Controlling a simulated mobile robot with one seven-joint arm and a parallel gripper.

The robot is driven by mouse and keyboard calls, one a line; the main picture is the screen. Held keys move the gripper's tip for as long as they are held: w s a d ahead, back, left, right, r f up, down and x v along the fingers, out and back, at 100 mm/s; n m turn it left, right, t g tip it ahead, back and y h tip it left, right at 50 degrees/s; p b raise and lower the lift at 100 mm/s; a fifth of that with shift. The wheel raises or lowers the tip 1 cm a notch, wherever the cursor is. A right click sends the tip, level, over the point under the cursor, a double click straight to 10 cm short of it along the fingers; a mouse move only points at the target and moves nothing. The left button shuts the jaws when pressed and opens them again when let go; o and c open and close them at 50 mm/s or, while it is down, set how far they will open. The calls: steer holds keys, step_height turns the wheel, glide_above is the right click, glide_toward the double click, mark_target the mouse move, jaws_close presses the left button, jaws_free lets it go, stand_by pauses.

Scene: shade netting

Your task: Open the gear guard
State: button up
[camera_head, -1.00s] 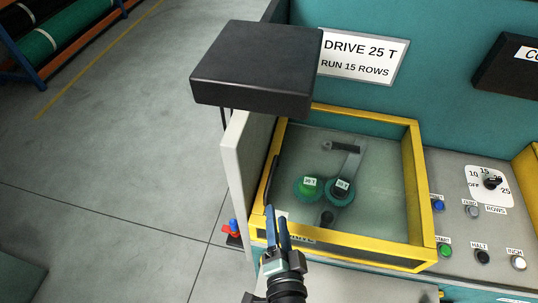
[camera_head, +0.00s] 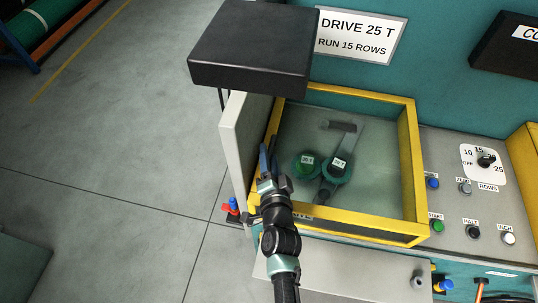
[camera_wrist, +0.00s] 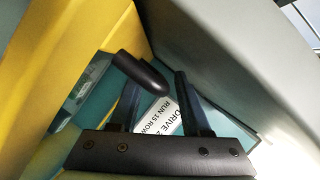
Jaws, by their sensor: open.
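The gear guard is a yellow frame (camera_head: 412,165) with a clear panel, seen shut over two green gears (camera_head: 307,166) in the head view. Its dark bar handle is on the frame's left side, mostly hidden behind my gripper there. In the wrist view the rounded black handle (camera_wrist: 140,73) stands out from the yellow frame (camera_wrist: 75,50). My gripper (camera_head: 267,160) is open at the guard's left side, fingers pointing away from me. In the wrist view the handle's end lies near the left finger, in front of the gap; I cannot tell whether they touch.
A pale upright panel (camera_head: 238,145) stands close to the left of my gripper. A black box (camera_head: 252,47) overhangs the guard's far left corner. A control panel with a dial (camera_head: 486,160) and several buttons lies right. Open floor is at the left.

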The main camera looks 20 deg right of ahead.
steer(key=shift+w, duration=0.25)
jaws_close()
steer(key=shift+f, duration=0.1)
stand_by(1.2)
